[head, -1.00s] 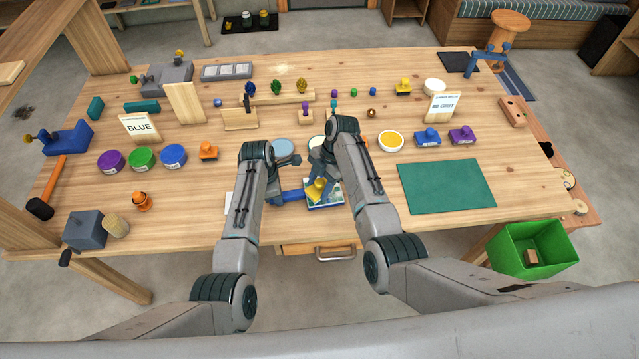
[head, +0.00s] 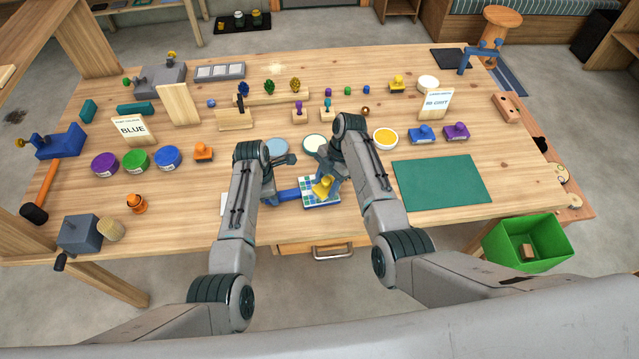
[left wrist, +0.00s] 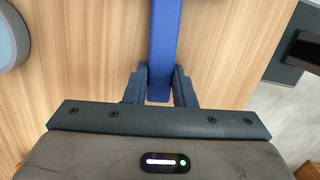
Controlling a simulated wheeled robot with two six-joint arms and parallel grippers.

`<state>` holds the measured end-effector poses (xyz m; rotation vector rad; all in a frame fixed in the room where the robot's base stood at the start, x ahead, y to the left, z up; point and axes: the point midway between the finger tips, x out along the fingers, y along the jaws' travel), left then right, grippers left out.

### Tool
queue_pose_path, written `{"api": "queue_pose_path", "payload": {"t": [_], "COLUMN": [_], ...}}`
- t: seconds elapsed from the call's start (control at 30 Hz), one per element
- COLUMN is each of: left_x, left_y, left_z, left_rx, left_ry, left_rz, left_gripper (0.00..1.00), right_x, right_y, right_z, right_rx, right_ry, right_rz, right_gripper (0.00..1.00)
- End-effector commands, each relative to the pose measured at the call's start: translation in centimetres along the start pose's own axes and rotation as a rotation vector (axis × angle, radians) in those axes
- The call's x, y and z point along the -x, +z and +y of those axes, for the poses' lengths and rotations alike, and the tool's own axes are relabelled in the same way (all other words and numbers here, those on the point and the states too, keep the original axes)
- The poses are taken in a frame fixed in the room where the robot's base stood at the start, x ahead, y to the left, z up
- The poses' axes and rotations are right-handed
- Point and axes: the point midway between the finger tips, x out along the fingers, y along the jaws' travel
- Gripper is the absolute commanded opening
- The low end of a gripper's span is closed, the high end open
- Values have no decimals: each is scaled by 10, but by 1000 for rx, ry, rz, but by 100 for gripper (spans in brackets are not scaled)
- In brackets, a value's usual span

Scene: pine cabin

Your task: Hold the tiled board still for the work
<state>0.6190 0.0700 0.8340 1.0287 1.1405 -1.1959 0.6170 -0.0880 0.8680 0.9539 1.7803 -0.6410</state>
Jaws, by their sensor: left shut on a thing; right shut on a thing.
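The tiled board (head: 333,200), with blue, green and white squares, lies near the front edge of the table. A blue bar (head: 289,195) reaches from its left side; the bar also shows in the left wrist view (left wrist: 162,50). My left gripper (left wrist: 160,88) is shut on the blue bar, one finger on each side. In the head view my left arm partly hides that grip. My right gripper (head: 325,176) is shut on a yellow tool (head: 322,188) over the board. Whether the tool touches the tiles I cannot tell.
A green mat (head: 440,184) lies to the right, and a yellow-filled bowl (head: 385,138) stands behind my right arm. Purple (head: 104,163), green and blue tubs stand at the left. A drawer handle (head: 332,253) is below the front edge. A green bin (head: 527,243) stands at front right.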

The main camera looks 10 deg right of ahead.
Motion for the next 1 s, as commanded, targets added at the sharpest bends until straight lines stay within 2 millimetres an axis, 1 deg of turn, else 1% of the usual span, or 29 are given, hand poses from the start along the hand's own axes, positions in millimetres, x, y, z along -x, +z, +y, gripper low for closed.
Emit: {"api": "queue_pose_path", "payload": {"t": [0.17, 0.5, 0.57, 0.67, 0.83, 1.0], "left_x": [0, 0, 0, 0, 0, 0], "left_y": [0, 0, 0, 0, 0, 0], "left_z": [0, 0, 0, 0, 0, 0], "left_rx": [0, 0, 0, 0, 0, 0], "left_ry": [0, 0, 0, 0, 0, 1], "left_rz": [0, 0, 0, 0, 0, 0], "left_gripper": [0, 0, 0, 0, 0, 0], "right_x": [2, 9, 9, 10, 11, 10], "right_y": [4, 28, 30, 32, 37, 39], "right_z": [-2, -15, -16, -14, -3, 1], "right_rx": [0, -1, 0, 0, 0, 0], "right_ry": [0, 0, 0, 0, 0, 0], "right_rz": [0, 0, 0, 1, 1, 1], "right_gripper": [27, 27, 27, 27, 27, 27]}}
